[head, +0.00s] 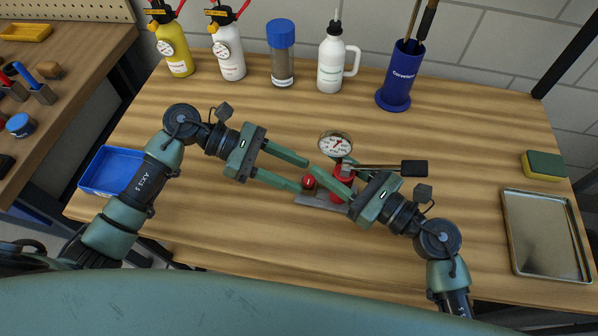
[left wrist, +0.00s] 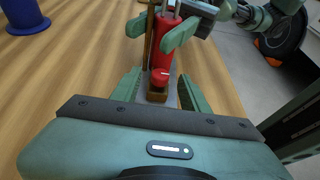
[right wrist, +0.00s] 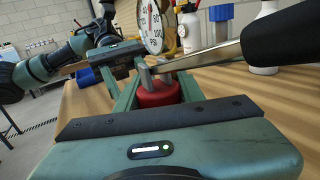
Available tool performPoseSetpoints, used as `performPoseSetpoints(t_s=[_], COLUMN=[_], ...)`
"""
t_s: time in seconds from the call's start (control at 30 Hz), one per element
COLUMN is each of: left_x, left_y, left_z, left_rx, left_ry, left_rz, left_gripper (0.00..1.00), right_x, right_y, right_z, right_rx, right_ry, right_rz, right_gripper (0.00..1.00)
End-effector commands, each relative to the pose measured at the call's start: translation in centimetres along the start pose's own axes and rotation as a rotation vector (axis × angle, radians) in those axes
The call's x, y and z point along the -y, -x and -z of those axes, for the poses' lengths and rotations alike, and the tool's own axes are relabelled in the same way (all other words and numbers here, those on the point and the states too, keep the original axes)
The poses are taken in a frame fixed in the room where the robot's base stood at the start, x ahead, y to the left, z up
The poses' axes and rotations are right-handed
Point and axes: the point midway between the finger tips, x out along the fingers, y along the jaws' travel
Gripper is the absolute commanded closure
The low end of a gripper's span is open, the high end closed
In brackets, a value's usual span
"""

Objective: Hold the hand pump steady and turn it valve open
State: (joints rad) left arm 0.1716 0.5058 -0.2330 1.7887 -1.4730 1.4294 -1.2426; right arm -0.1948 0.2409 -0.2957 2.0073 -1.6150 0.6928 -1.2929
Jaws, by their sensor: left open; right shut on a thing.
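The hand pump (head: 342,189) is a red cylinder on a grey base plate, with a round white gauge (head: 335,144) and a lever with a black grip (head: 413,168). My right gripper (head: 332,183) is shut on the red pump body, which also shows between its fingers in the right wrist view (right wrist: 158,95). The red valve knob (head: 309,183) sits on a brass fitting at the pump's left end. My left gripper (head: 304,175) is open, its fingers on both sides of the knob. The left wrist view shows the knob (left wrist: 160,77) between the fingers, with no clear contact.
A blue tray (head: 86,184) lies at the left and a metal tray (head: 509,262) with a sponge (head: 544,165) at the right. Bottles and a blue holder (head: 394,98) stand along the back. The wood around the pump is clear.

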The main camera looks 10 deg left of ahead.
Motion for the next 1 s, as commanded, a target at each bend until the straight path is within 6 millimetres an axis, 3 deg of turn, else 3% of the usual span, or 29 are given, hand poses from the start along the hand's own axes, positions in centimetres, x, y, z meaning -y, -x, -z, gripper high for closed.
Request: performPoseSetpoints(t_s=[0.2, 0.47, 0.63, 1.0], left_x=[0.0, 0.0, 0.0, 0.1], left_y=[-1.6, -1.7, -1.6, -1.6], left_z=[0.0, 0.0, 0.0, 0.1], left_rx=[0.0, 0.0, -0.001, -0.003], left_ry=[0.0, 0.0, 0.0, 0.016], left_rz=[-0.001, 0.0, -0.001, -0.036], left_gripper=[0.55, 0.55, 1.0, 1.0], right_x=[0.0, 0.0, 0.0, -0.1], right_y=[0.0, 0.0, 0.0, 0.0], right_z=[0.0, 0.0, 0.0, 0.0], right_rx=[0.0, 0.0, 0.0, 0.0], right_ry=[-0.001, -0.001, -0.001, -0.001], right_rz=[0.0, 0.0, 0.0, -0.002], right_gripper=[1.0, 1.0, 1.0, 1.0])
